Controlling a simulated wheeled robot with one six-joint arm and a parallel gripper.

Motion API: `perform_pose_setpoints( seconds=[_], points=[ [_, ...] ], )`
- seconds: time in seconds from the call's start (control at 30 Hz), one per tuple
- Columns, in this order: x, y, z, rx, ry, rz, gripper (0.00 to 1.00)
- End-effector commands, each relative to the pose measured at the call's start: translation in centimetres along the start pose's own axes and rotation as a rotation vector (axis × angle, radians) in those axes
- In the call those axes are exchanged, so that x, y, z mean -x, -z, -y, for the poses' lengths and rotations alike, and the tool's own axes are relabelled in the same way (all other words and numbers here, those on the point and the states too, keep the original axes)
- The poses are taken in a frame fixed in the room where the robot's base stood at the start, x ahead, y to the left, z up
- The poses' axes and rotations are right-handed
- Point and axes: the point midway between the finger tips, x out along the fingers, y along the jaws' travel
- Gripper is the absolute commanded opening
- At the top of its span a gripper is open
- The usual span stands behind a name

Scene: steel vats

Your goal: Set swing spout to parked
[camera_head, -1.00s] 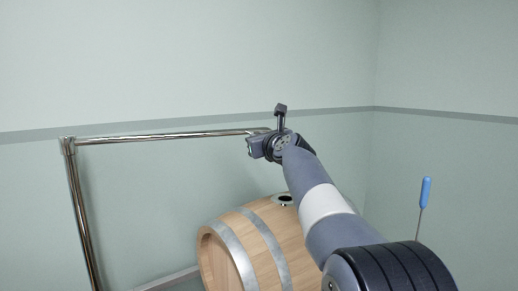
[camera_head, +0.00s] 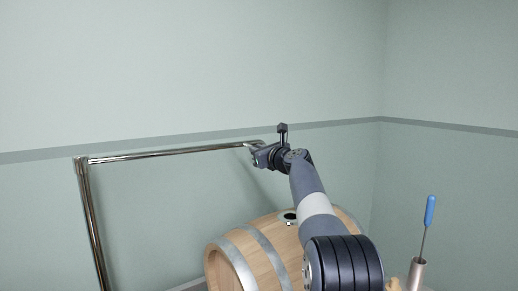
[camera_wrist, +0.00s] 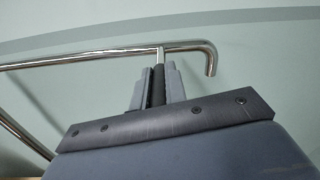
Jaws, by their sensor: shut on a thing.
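The swing spout (camera_head: 165,153) is a shiny steel pipe with an upright post at the left and a long level arm reaching right. In the wrist view the spout (camera_wrist: 80,57) ends in a short downward bend at the right. My gripper (camera_head: 259,154) is at the spout's far end. In the wrist view my gripper (camera_wrist: 159,74) is shut on a thin stub just below the pipe, a little left of the bend. The fingers hide most of that stub. In the head view the bent end is mostly hidden by my gripper.
A wooden barrel (camera_head: 262,235) with steel hoops and a dark bung hole on top lies below the spout's end. A blue-handled tool (camera_head: 429,211) stands in a steel cup (camera_head: 416,273) at the lower right. The pale wall is behind; the space under the spout arm's left part looks open.

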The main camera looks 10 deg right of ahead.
Motion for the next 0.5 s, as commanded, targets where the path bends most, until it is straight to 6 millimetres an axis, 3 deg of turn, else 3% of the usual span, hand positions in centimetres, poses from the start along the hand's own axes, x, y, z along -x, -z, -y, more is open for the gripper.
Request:
perform_pose_setpoints(
  seconds=[0.13,0.17,0.2,0.4,0.5],
  points=[
    [0.01,-0.38,0.03,0.0,0.003,0.007,0.0],
    [0.01,-0.37,0.02,0.001,0.003,0.006,0.16],
    [0.01,-0.34,0.02,0.001,0.003,0.006,0.19],
    [0.02,-0.22,0.01,0.0,0.002,0.003,0.34],
    [0.02,-0.16,0.01,0.0,0.002,0.002,0.34]
  ],
)
